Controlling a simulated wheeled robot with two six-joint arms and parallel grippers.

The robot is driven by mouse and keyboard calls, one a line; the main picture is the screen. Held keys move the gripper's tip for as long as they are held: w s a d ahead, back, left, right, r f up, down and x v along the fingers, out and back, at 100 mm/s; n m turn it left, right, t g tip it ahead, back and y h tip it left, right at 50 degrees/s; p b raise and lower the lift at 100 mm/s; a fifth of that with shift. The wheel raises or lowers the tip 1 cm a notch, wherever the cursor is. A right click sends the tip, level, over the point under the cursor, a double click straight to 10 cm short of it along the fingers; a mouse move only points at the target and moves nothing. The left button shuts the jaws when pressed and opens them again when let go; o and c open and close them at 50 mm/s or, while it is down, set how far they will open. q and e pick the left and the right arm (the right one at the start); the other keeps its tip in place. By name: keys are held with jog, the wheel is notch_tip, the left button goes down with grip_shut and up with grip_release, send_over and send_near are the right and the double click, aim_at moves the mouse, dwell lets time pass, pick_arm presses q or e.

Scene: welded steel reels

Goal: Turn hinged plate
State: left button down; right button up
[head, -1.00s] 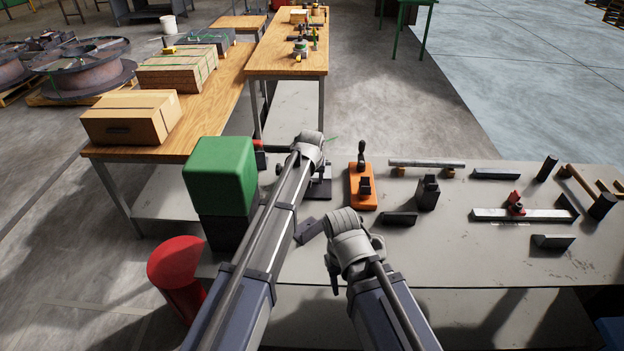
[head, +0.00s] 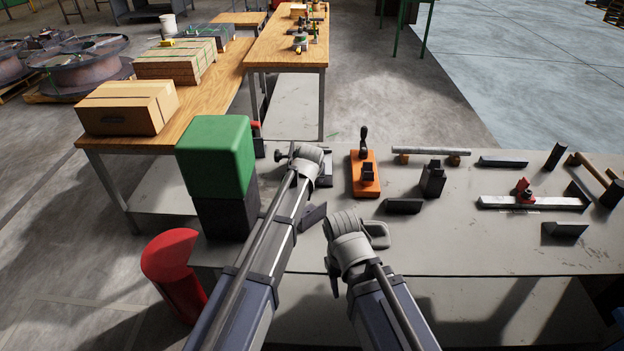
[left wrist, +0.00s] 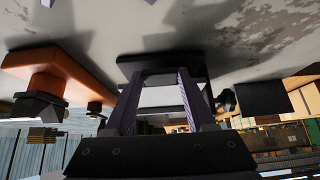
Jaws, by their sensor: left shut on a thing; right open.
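My left gripper (head: 313,172) is over the near bench, left of the orange toggle clamp; in the head view my own wrist hides its fingertips. In the left wrist view, which is upside down, its two fingers (left wrist: 162,76) meet a flat dark plate (left wrist: 163,62) that spans across them. I take this for the hinged plate; its hinge cannot be made out. The gripper is shut on it, with the exact contact partly hidden. My right gripper (head: 374,236) is open and empty at the bench's near side, apart from the other parts.
The orange clamp (head: 364,187) stands close right of my left gripper. A dark angled piece (head: 312,215) lies between my arms. A green block (head: 216,157) on a dark one stands at left. Bars and blocks fill the bench's right; its front strip (head: 480,255) is clear.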

pick_arm(q)
jog(key=shift+s+f, duration=0.15)
jog(key=shift+s, duration=0.1)
jog(key=shift+c, duration=1.2)
grip_release()
jog(key=shift+w, duration=0.1)
jog(key=shift+s+r+p, duration=0.35)
jog(key=shift+r+p, duration=0.25)
jog(key=shift+p, duration=0.05)
jog(key=p+v, duration=0.5)
jog(key=v, duration=0.1)
jog(key=shift+r, duration=0.15)
jog(key=shift+s, duration=0.1)
